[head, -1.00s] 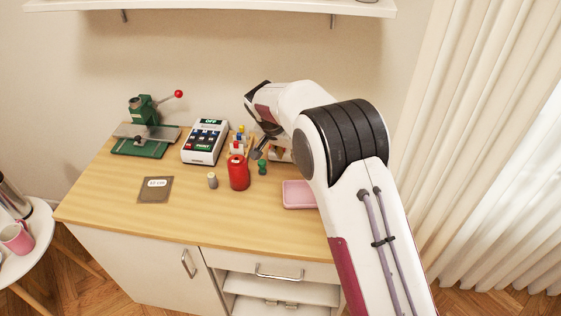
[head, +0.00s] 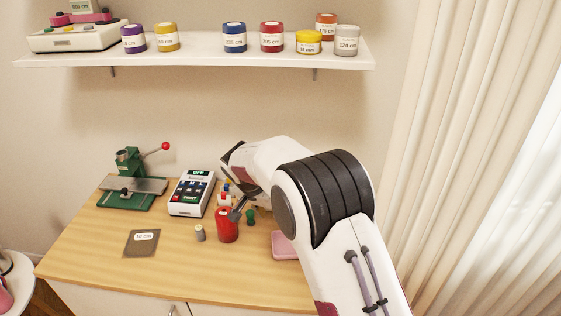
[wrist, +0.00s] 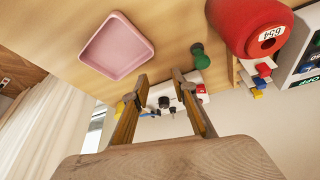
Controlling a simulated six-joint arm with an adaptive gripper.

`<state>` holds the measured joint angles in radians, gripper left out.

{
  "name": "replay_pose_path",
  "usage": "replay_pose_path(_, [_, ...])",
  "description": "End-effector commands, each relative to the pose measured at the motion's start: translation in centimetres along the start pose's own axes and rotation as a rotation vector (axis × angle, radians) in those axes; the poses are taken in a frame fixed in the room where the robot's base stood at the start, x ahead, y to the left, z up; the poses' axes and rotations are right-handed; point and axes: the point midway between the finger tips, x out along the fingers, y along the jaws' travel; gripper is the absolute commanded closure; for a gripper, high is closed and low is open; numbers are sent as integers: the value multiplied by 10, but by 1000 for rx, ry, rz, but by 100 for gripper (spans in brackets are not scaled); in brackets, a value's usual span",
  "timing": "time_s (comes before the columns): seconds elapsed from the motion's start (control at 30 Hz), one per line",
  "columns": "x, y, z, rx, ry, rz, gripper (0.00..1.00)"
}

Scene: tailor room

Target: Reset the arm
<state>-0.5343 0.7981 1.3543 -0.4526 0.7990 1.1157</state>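My arm reaches over the wooden worktop from the right in the head view. My gripper (head: 237,213) points down beside a red cylindrical container (head: 227,226), overlapping it in the picture; I cannot tell whether they touch. In the wrist view the two fingers of my gripper (wrist: 159,76) stand apart with nothing held between them. The red container (wrist: 250,25) shows there at the upper right, with a number on its end.
A pink tray (head: 285,246), a green peg-like piece (head: 250,217), a grey spool (head: 200,233), a dark card (head: 141,244), a keypad device (head: 191,193) and a green press (head: 125,190) stand on the worktop. A shelf (head: 200,60) with several labelled jars hangs above.

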Motion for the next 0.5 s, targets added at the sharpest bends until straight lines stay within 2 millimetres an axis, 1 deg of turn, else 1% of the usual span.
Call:
replay_pose_path(0.17, [0, 0, 0, -13, 0, 0, 73])
replay_pose_path(0.37, [0, 1, 1, -94, -5, 2, 73])
replay_pose_path(0.43, [2, 3, 6, -133, -17, 6, 73])
replay_pose_path(0.5, [6, 8, 15, -176, -39, 15, 73])
